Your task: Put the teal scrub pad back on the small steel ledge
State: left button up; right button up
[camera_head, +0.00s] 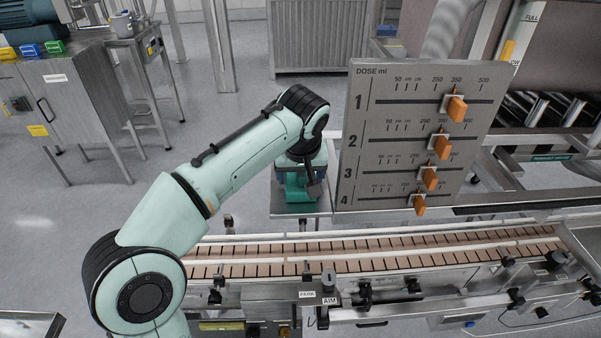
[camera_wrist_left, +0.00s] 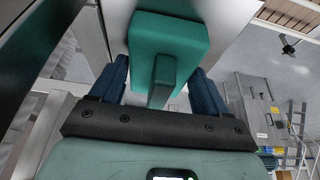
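The teal scrub pad (camera_head: 297,190) sits on the small steel ledge (camera_head: 287,209), just left of the dose panel. In the left wrist view the pad (camera_wrist_left: 170,36) is a teal block with a narrow grip pointing toward the camera. My left gripper (camera_wrist_left: 160,75) has its blue fingers apart, one on each side of the pad's grip, with gaps visible between them and the grip. In the head view my left wrist hides part of the pad. My right gripper is in neither view.
The grey dose panel (camera_head: 390,150) with orange slider knobs stands close to the right of my left gripper. A conveyor (camera_head: 400,246) with rails runs in front of the ledge. Steel cabinets (camera_head: 62,110) stand at the left, with open floor between.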

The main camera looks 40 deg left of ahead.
pick_arm(q)
jog(key=shift+o, duration=0.8)
jog(key=shift+s, duration=0.2)
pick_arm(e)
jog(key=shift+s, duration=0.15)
pick_arm(q)
jog(key=shift+w, duration=0.1)
jog(key=shift+r, duration=0.3)
jog(key=p+v, duration=0.2)
jog(key=v, duration=0.9)
jog(key=shift+s+r+p, duration=0.2)
jog(key=shift+r+p, duration=0.1)
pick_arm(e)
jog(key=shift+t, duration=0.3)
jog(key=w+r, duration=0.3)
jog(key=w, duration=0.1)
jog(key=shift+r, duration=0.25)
pick_arm(q)
jog(key=shift+d, duration=0.1)
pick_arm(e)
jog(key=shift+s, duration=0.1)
